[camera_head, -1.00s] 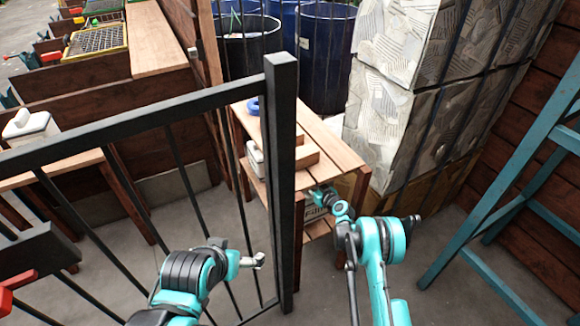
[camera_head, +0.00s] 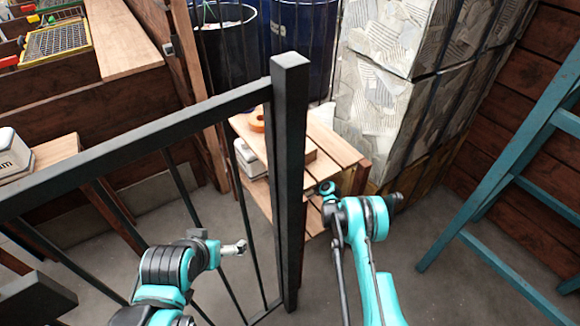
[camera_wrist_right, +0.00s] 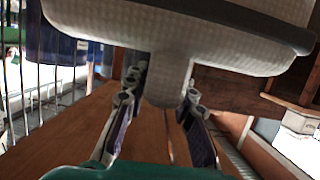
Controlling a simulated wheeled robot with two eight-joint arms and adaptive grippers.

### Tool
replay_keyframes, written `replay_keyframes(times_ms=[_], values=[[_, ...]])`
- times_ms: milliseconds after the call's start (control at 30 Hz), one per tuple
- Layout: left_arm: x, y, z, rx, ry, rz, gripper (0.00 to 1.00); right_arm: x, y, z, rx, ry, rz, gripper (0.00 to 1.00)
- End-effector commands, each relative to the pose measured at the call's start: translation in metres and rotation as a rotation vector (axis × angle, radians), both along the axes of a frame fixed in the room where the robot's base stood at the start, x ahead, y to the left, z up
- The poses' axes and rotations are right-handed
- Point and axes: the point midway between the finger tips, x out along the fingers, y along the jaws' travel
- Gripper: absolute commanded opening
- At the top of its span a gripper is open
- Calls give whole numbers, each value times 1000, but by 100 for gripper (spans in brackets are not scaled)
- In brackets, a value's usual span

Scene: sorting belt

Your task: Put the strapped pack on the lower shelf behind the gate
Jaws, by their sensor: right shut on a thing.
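The black barred gate (camera_head: 288,190) stands in front of a two-level wooden shelf. The bare slats of its lower shelf (camera_head: 317,219) show right of the gate post. In the right wrist view, my right gripper (camera_wrist_right: 160,90) is shut on the narrow, handle-like part of a white dimpled pack (camera_wrist_right: 215,35) with a dark band. Brown wood lies beneath it; I cannot tell whether it touches.
An orange ring (camera_head: 257,118) lies on the upper shelf. A white item (camera_head: 250,158) sits at the shelf's left side, behind the bars. A white labelled box (camera_head: 12,156) stands on a table at left. Dark barrels, a wrapped stack (camera_head: 400,95) and a teal ladder (camera_head: 500,170) stand around.

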Motion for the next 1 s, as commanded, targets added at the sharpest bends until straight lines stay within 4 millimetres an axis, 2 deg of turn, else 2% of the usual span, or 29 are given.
replay_keyframes(times_ms=[100,400,433,500,833,1000], values=[[0,0,-2,0,0,0,100,-1,-5,-9,0,0,1,0],[0,0,-2,0,0,0,100,-2,-6,-11,0,0,2,0],[0,0,-2,0,0,0,100,-2,-6,-12,-2,0,3,33],[0,0,-2,0,0,0,100,-2,-6,-12,-2,0,3,46],[0,0,-1,0,0,0,100,-4,-7,-11,-2,0,3,46],[0,0,8,0,0,0,100,-21,-20,-2,-1,0,0,46]])
